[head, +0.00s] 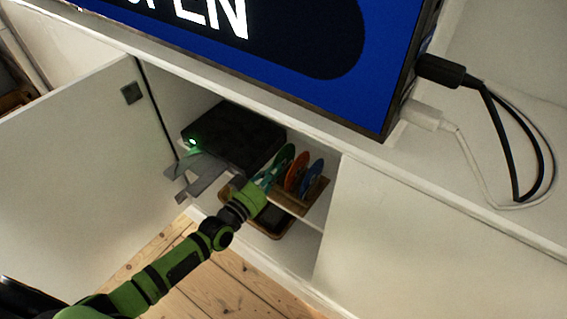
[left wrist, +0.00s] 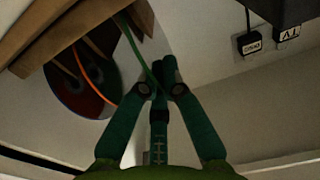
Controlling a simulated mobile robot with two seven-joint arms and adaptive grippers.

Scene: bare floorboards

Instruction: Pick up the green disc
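The green disc (head: 284,158) stands on edge, leftmost of the discs in a wooden rack (head: 315,196) on the cabinet shelf. An orange disc (head: 297,171) and a blue disc (head: 313,175) stand to its right. My left gripper (head: 266,180) reaches into the cabinet at the near edge of the green disc. In the left wrist view its fingertips (left wrist: 163,68) are close together, with the thin green disc (left wrist: 137,48) edge-on between them. The gripper appears shut on the disc. The orange disc (left wrist: 92,80) is to the left, apart from the fingers. My right gripper is not in view.
A black box (head: 238,136) with a green light sits left of the rack. A grey bracket-like piece (head: 200,174) is in front of it. The cabinet door (head: 75,180) is open at left. The screen (head: 300,45) and cables (head: 500,130) are above.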

